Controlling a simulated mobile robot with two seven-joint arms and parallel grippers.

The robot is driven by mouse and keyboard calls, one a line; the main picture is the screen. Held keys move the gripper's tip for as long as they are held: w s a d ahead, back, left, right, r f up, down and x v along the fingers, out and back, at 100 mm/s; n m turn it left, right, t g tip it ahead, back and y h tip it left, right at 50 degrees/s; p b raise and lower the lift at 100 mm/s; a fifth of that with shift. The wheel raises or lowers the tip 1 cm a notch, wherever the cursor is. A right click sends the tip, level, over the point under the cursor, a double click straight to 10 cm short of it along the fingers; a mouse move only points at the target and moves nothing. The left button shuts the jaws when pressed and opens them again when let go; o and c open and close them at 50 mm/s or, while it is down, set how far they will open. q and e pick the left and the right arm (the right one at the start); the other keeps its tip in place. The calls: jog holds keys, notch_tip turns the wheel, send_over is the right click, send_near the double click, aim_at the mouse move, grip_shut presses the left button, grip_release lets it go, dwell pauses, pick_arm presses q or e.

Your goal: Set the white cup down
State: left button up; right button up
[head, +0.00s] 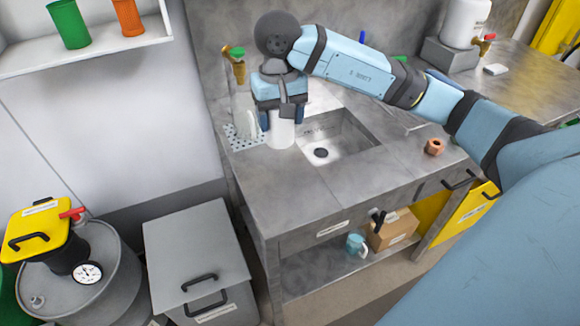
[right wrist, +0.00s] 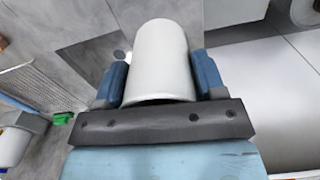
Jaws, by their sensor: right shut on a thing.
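The white cup (head: 280,134) is at the left of the sink counter in the head view, just below my right gripper (head: 281,117). In the right wrist view the white cup (right wrist: 160,62) sits between the two blue fingers of my right gripper (right wrist: 160,80), which are shut on its sides. Its far end shows against the grey counter. I cannot tell whether the cup touches the counter. My left gripper is not in view.
The sink basin (head: 338,145) lies just right of the cup. A perforated drain mat (head: 236,142) with glassware is close on its left. An orange nut (head: 434,147) lies right of the sink. The counter's front strip (head: 300,190) is clear.

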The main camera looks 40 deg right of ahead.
jog(key=shift+f+p, duration=0.75)
jog(key=shift+f, duration=8.25)
jog(key=shift+f, duration=0.15)
jog(key=o, duration=0.9)
